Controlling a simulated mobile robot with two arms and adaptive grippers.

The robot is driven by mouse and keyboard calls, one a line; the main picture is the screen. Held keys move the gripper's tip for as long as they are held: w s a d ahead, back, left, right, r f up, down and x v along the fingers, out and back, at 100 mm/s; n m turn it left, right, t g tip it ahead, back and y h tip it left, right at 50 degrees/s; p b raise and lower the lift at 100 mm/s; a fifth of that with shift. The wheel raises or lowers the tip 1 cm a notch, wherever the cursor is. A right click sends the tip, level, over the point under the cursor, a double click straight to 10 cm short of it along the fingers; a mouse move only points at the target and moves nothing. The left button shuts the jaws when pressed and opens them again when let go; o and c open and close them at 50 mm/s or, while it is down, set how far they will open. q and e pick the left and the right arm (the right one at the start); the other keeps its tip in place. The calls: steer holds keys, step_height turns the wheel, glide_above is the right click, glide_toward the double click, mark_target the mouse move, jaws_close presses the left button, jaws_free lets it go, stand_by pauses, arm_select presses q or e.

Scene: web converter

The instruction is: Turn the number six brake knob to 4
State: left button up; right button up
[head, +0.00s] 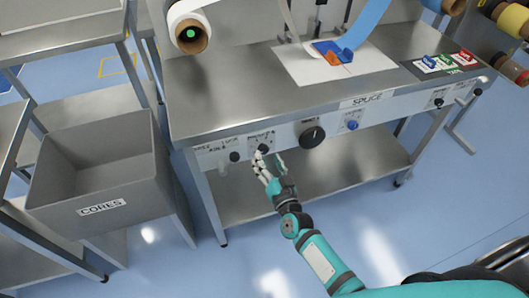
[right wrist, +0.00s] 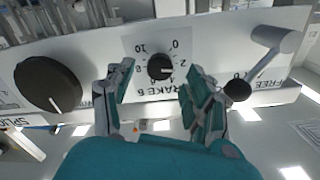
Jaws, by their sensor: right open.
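The small black brake knob (right wrist: 160,67) sits on a white plate marked BRAKE 6, with numbers around it, in the right wrist view. A pale mark shows on its right side, towards the 2; its exact reading is hard to tell. In the head view the knob (head: 264,148) is on the bench's front panel. My right gripper (head: 270,164) is open just in front of it. In the right wrist view its fingers (right wrist: 156,80) stand either side of the knob, apart from it. My left gripper is not in view.
A large black knob (head: 312,135) is beside the brake knob on the panel. A grey CORES bin (head: 90,165) stands left of the bench. The floor in front is clear.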

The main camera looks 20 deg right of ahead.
mark_target(264, 152)
steer(key=shift+w+a, duration=0.1)
steer(key=shift+w, duration=1.6)
jaws_close()
